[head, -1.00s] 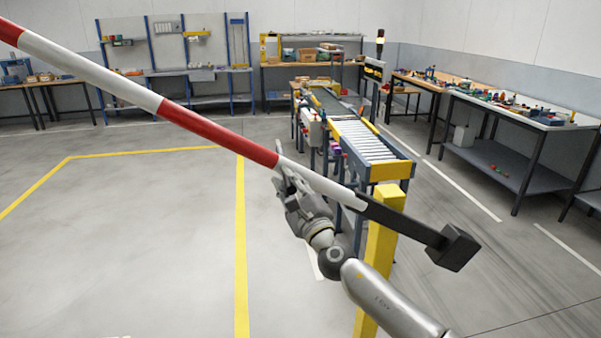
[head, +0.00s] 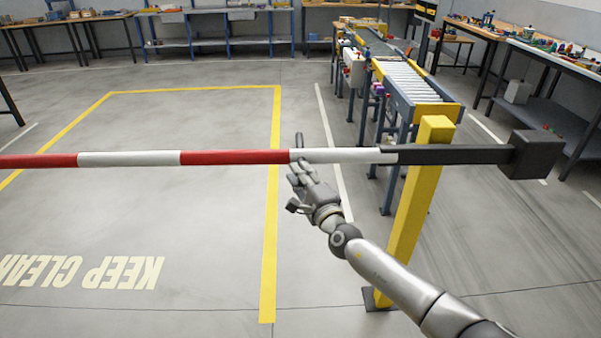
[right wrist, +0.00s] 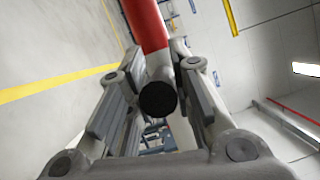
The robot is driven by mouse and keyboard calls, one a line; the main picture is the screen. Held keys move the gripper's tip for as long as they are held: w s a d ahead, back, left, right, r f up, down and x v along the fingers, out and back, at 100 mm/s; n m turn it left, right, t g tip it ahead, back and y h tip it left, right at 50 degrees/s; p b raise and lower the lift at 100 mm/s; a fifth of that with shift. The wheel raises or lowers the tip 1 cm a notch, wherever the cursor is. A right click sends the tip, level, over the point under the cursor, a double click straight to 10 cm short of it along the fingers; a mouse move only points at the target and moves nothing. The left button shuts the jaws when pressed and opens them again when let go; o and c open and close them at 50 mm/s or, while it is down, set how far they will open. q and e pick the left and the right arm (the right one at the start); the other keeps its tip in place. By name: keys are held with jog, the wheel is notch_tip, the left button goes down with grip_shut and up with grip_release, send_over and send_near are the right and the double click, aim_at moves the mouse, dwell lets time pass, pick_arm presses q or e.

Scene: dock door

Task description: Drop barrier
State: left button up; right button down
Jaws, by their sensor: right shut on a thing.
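The barrier (head: 130,159) is a red and white striped pole that lies nearly level across the head view. Its dark inner end (head: 450,154) crosses the top of a yellow post (head: 412,205), with a black block (head: 535,155) as counterweight at the right. My right gripper (head: 299,158) is shut on the pole near the red and white border, left of the post. In the right wrist view, the pole (right wrist: 148,25) runs between the two fingers, with a round black face (right wrist: 158,98) close to the palm. The pole's far left end is out of view. My left gripper is not in view.
A roller conveyor (head: 405,82) stands behind the post. Workbenches (head: 545,50) line the right and back. The floor left of the post is clear, with a yellow line (head: 270,220) and "KEEP CLEAR" lettering (head: 85,271).

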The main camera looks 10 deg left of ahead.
jog(key=shift+d+f, duration=0.25)
jog(key=shift+f, duration=0.8)
jog(key=c, duration=1.4)
grip_release()
jog(key=shift+s+d, duration=0.1)
jog(key=shift+d, duration=0.05)
jog(key=shift+o, duration=0.5)
jog(key=shift+r, duration=0.2)
jog(key=shift+r, duration=0.1)
jog(key=r+v, duration=0.1)
jog(key=v, duration=1)
jog(key=shift+s+d+f, duration=0.3)
jog(key=shift+f, duration=0.15)
